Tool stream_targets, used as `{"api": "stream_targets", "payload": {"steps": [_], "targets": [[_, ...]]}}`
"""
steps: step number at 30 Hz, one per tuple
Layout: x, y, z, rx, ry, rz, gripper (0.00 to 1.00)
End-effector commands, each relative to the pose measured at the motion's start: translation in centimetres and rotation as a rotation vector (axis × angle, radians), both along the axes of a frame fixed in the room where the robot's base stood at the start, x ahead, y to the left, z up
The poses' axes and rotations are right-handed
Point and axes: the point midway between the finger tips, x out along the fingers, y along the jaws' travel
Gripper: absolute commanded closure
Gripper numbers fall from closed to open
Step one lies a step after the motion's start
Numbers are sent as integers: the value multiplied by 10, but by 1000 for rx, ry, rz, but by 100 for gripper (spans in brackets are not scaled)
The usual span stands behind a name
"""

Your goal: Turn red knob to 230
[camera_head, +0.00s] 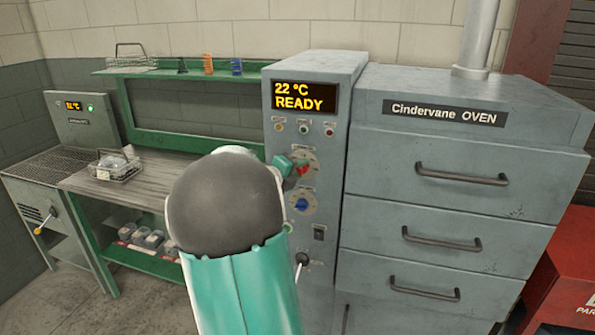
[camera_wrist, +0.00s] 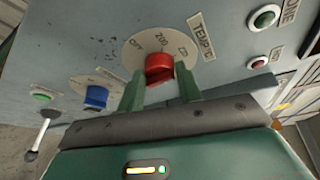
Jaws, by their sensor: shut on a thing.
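The red knob (camera_wrist: 159,68) sits on a round pale dial (camera_wrist: 133,52) marked OFF, 200 and a further number, beside a TEMP °C label (camera_wrist: 201,37). My gripper (camera_wrist: 160,82) is shut on the red knob, with one green finger on each side of it. The exact setting is too small to read. In the head view the red knob (camera_head: 303,169) shows beside my green gripper (camera_head: 290,166), below the display (camera_head: 301,96), which reads 22 °C READY.
A blue knob (camera_head: 301,204) is just below the red one. Small buttons (camera_head: 304,127) are above it, and a lever (camera_head: 301,262) is lower down. The Cindervane oven drawers (camera_head: 450,230) stand to the right. A green workbench (camera_head: 120,185) with a wire basket (camera_head: 115,167) is to the left.

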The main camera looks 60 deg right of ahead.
Motion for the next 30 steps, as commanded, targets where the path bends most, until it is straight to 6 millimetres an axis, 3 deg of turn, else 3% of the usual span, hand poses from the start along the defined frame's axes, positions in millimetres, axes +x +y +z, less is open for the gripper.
{"api": "stream_targets", "payload": {"steps": [14, 15, 17, 26, 30], "targets": [[1, 0, 4, -4, -16, 3, 88], [1, 0, 4, -4, -16, 3, 57], [1, 0, 3, -3, -16, 2, 45], [0, 1, 2, 0, -15, 0, 45], [3, 11, 4, 0, -16, 2, 45]]}}
